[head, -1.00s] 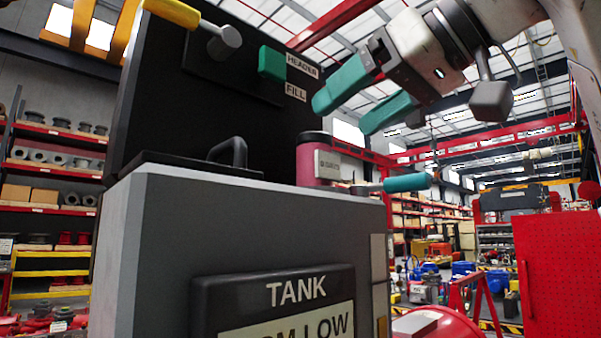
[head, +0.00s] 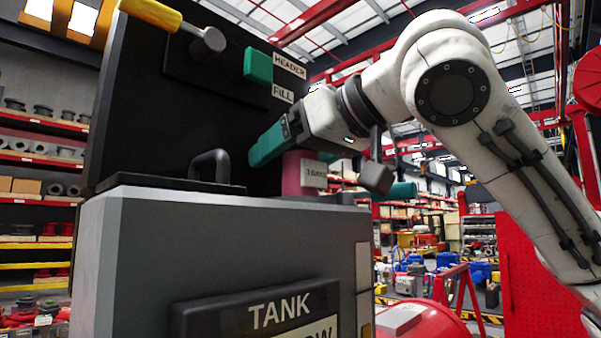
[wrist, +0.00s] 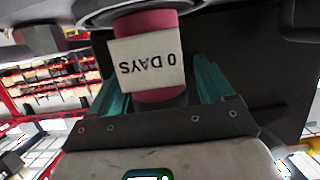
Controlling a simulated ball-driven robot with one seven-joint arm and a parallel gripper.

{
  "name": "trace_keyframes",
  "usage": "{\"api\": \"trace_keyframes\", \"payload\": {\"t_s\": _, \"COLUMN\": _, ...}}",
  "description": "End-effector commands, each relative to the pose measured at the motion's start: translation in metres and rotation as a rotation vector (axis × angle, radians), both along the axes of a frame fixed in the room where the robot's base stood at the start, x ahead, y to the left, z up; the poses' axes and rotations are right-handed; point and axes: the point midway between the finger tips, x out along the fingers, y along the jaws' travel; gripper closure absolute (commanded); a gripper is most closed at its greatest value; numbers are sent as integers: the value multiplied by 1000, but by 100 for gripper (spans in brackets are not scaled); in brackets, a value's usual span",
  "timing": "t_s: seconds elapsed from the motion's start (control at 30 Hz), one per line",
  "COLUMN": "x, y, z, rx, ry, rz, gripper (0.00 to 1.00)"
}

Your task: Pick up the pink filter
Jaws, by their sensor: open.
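The pink filter (head: 294,172) stands upright on top of the grey tank cabinet (head: 215,232), against the black back panel. Its white label faces right in the head view. My gripper (head: 263,150) is at the filter's upper part, with one teal finger reaching across in front of its top. In the wrist view the filter (wrist: 158,24) appears upside down, with its "0 DAYS" label, between my open gripper's (wrist: 160,80) two teal fingers. A gap shows on the right finger's side. The label overlaps the left finger, so contact there cannot be told. The filter's top is partly hidden in the head view.
A black handle (head: 211,165) stands on the cabinet lid left of the filter. A teal-gripped lever (head: 398,191) sticks out to the right of it. A teal knob (head: 258,66) and a yellow lever (head: 152,13) project from the panel above.

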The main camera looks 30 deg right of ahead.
Motion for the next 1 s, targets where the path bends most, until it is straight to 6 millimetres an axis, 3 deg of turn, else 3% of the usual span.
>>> {"api": "trace_keyframes", "payload": {"t_s": 0.1, "x": 0, "y": 0, "z": 0, "rx": 0, "ry": 0, "rz": 0, "gripper": 21}}
{"api": "trace_keyframes", "payload": {"t_s": 0.7, "x": 0, "y": 0, "z": 0, "rx": 0, "ry": 0, "rz": 0, "gripper": 78}}
{"api": "trace_keyframes", "payload": {"t_s": 1.0, "x": 0, "y": 0, "z": 2, "rx": 0, "ry": -1, "rz": 0, "gripper": 80}}
